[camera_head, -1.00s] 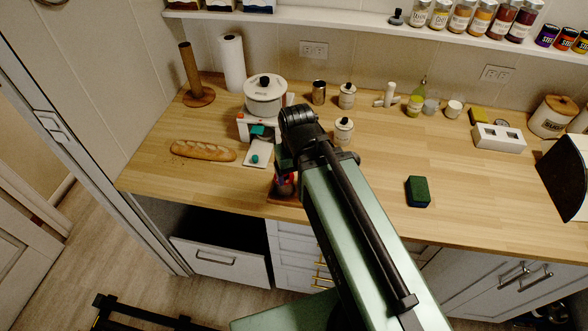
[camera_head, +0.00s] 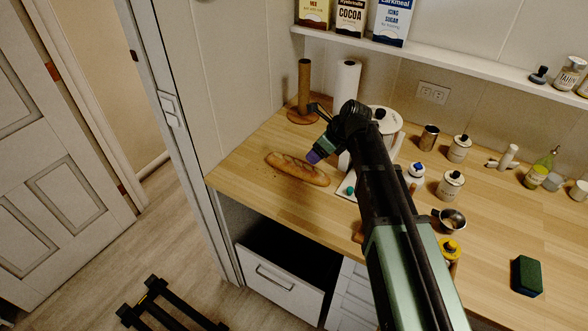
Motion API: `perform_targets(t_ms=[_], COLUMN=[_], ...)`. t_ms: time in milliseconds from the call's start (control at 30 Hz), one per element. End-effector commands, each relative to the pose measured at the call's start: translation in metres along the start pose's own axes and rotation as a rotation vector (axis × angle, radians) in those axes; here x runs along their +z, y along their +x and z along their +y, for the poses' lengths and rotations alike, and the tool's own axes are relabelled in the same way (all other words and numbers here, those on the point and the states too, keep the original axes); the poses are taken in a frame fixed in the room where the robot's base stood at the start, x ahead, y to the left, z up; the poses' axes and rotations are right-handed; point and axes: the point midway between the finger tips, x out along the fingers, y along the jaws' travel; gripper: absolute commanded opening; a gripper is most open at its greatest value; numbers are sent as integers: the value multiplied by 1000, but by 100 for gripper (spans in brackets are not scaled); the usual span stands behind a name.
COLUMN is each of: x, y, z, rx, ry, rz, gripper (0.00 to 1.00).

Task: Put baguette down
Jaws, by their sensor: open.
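The baguette (camera_head: 298,170) is a golden-brown scored loaf. It lies flat on the wooden counter (camera_head: 262,203), near the counter's left end, with crumbs or dark specks around it. My gripper (camera_head: 313,158) hangs at the end of the arm, just up and right of the loaf's right half in the picture. It is open with nothing seen in it. Its fingertips are small and partly hidden, and I cannot tell its exact height above the loaf.
A paper towel roll (camera_head: 346,82) and a wooden holder post (camera_head: 304,88) stand behind the loaf. A white pot (camera_head: 384,118) is partly behind my arm. An open drawer (camera_head: 280,285) is below the counter. The counter left of the loaf is clear.

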Motion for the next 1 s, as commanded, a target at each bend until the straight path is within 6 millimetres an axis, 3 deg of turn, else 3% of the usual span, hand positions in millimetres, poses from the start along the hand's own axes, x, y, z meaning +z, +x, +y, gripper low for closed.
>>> perform_targets(t_ms=[100,267,500,733,1000], x=[12,11,9,12,8], y=[7,12,61,69,117], z=[-7,-6,-7,-6,-6], rx=[8,9,8,8,8], ry=[136,150,146,147,145], rz=[-31,-33,-31,-30,-31], gripper=[66,66,66,66,66])
